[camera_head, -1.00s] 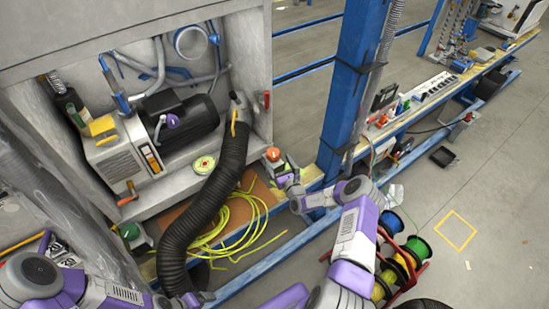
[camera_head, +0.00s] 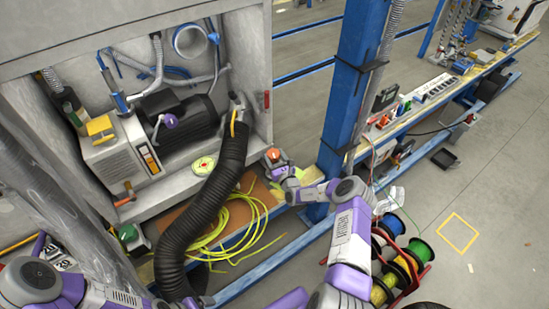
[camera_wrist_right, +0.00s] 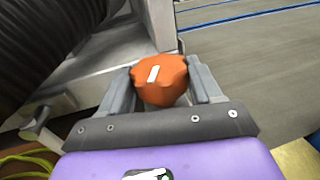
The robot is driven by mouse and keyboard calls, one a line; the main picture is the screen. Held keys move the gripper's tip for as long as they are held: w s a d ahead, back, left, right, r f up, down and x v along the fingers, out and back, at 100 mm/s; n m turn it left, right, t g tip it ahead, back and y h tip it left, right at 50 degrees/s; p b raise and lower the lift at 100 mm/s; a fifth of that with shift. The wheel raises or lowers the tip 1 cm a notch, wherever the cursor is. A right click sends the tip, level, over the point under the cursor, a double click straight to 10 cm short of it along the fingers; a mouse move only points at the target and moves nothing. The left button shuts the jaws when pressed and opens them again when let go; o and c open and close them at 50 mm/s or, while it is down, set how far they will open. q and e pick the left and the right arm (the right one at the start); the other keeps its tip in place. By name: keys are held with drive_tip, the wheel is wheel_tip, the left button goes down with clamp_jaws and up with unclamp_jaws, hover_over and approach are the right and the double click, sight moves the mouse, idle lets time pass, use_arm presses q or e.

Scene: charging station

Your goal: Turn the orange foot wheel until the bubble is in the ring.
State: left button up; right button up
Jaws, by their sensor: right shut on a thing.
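The orange foot wheel (camera_head: 272,155) sits at the front right corner of the grey machine housing. It shows large in the right wrist view (camera_wrist_right: 160,82), a lobed knob with a white mark on top. My right gripper (camera_head: 278,167) is shut on it, one grey finger on each side in the wrist view. A round yellow-green level (camera_head: 203,165) lies on the housing floor beside the black hose. It is too small to tell where its bubble stands. My left arm (camera_head: 45,283) shows at the lower left, but its gripper is not visible.
A thick black corrugated hose (camera_head: 206,200) runs down the front, left of my right gripper. Yellow cable (camera_head: 232,228) lies coiled below. A blue post (camera_head: 350,90) stands right of the wheel. Cable reels (camera_head: 400,262) stand near my right arm.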

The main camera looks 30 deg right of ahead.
sight(276, 160)
drive_tip(key=shift+d+n+y+b, duration=0.1)
drive_tip(key=shift+n+y+b, duration=0.3)
drive_tip(key=shift+y+b, duration=0.25)
drive_tip(key=shift+n+y+b, duration=0.35)
drive_tip(key=shift+n+y, duration=0.05)
drive_tip(key=shift+y, duration=0.25)
drive_tip(key=o, duration=1)
drive_tip(key=shift+o, duration=0.2)
drive_tip(key=s+p, duration=0.3)
drive_tip(key=s, duration=0.4)
drive_tip(key=shift+d, duration=0.1)
drive_tip(key=shift+s, duration=0.35)
